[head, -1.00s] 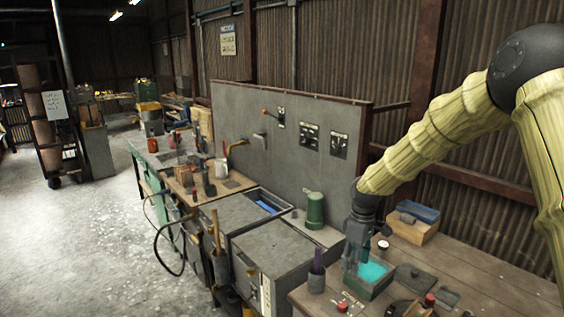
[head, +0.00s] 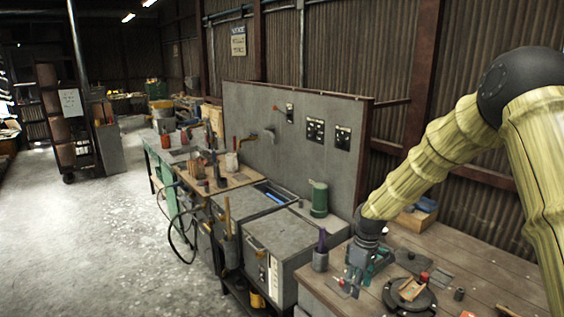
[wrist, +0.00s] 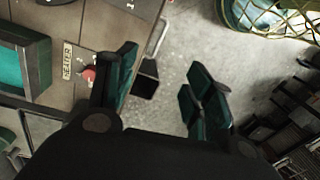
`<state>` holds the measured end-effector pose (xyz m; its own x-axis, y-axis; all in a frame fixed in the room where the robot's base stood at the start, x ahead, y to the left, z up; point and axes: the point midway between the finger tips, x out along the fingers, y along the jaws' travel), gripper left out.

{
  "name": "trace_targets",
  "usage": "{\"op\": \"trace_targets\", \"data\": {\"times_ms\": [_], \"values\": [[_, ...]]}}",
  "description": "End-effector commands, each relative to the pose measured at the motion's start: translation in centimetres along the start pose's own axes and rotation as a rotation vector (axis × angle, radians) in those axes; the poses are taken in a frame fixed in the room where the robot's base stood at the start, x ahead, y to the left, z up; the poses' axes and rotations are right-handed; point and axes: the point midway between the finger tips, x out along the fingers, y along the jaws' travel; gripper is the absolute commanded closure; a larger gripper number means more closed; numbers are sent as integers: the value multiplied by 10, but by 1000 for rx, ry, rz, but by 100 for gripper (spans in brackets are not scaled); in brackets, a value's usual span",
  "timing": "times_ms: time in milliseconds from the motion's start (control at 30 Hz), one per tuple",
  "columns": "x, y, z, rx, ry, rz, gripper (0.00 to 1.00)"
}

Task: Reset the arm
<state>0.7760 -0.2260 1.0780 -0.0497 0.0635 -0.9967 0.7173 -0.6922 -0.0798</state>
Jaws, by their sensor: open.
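My gripper (head: 355,287) hangs from the yellowish, bamboo-like arm over the near-left part of the wooden bench (head: 455,262). In the wrist view my gripper (wrist: 163,88) has its two dark teal fingers wide apart. Nothing is between them except bench edge and floor behind. A teal-lined box (wrist: 22,68) lies left of the fingers in that view. A label plate (wrist: 67,61) and a red knob (wrist: 88,75) lie beside the left finger. In the head view the gripper partly hides the box.
A round dark fixture (head: 410,295) and a red-topped item (head: 424,278) stand right of the gripper. A grey cup with purple handles (head: 320,258) stands to its left. Grey cabinets (head: 275,245) line the wall panel (head: 260,140). Open floor (head: 110,240) lies left.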

Motion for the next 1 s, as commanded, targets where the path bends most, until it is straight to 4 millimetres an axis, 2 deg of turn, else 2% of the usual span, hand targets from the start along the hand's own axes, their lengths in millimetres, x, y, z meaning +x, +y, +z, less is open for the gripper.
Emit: {"op": "trace_targets", "data": {"times_ms": [33, 167, 233, 467, 700, 867, 1000], "values": [[16, -5, 4, 12, 1, -5, 48], [53, -19, 12, 48, 8, -14, 48], [80, -30, 18, 74, 12, -21, 48], [192, -82, 60, 214, 29, -46, 48], [296, -147, 126, 395, 36, -52, 48], [353, -196, 182, 529, 31, -40, 48], [391, -238, 237, 651, 23, -13, 48]]}}
